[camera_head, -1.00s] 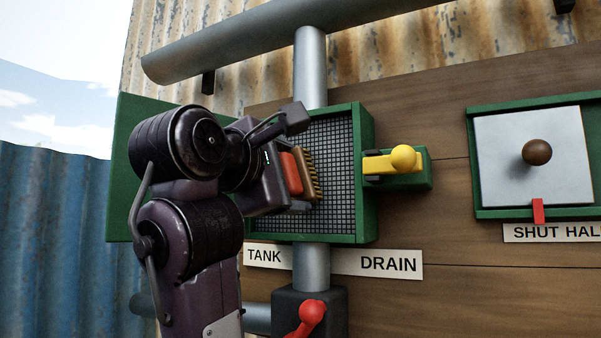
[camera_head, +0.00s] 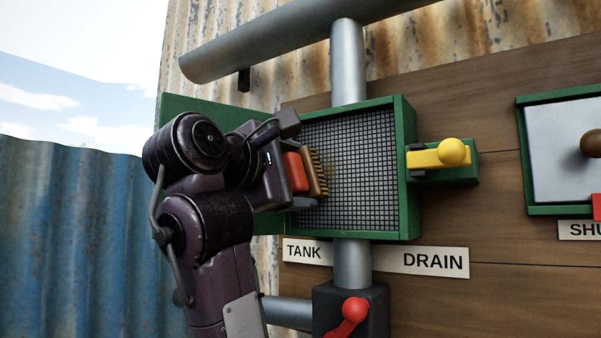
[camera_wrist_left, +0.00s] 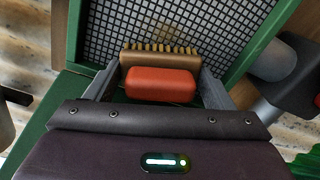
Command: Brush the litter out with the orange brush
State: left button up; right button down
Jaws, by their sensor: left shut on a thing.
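The orange brush (camera_head: 293,172) has an orange-red grip, a brown back and tan bristles. My left gripper (camera_head: 305,180) is shut on it, with the bristles toward the grey mesh screen (camera_head: 365,165) in the green-framed box. In the left wrist view the brush (camera_wrist_left: 162,84) sits between the two fingers (camera_wrist_left: 158,92). The bristles are at the left part of the mesh; I cannot tell whether they touch it. A faint brownish patch (camera_head: 329,178) shows on the mesh beside the bristles. No other litter is distinct. My arm hides the box's left side. My right gripper is not in view.
A yellow lever (camera_head: 440,156) stands right of the box. A grey pipe (camera_head: 349,65) runs above it. Below are TANK and DRAIN labels (camera_head: 435,262) and a red lever (camera_head: 350,312). A green-framed panel with a brown knob (camera_head: 591,143) is far right.

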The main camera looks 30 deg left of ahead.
pick_arm(q)
jog(key=shift+d+r, duration=0.1)
jog(key=shift+r, duration=0.45)
jog(key=shift+d+f, duration=0.1)
jog(key=shift+d, duration=0.4)
jog(key=shift+s+d, duration=0.2)
jog(key=shift+d, duration=0.85)
jog(key=shift+s+d, duration=0.15)
jog(key=shift+d, duration=0.95)
jog(key=shift+s+d+b, duration=0.1)
jog(key=shift+d+b, duration=0.2)
jog(key=shift+d, duration=0.4)
jog(key=shift+s+d, duration=0.1)
jog(key=shift+d, duration=0.4)
jog(key=shift+s+d+b, duration=0.2)
jog(key=shift+d+b, duration=0.1)
jog(key=shift+d, duration=1.35)
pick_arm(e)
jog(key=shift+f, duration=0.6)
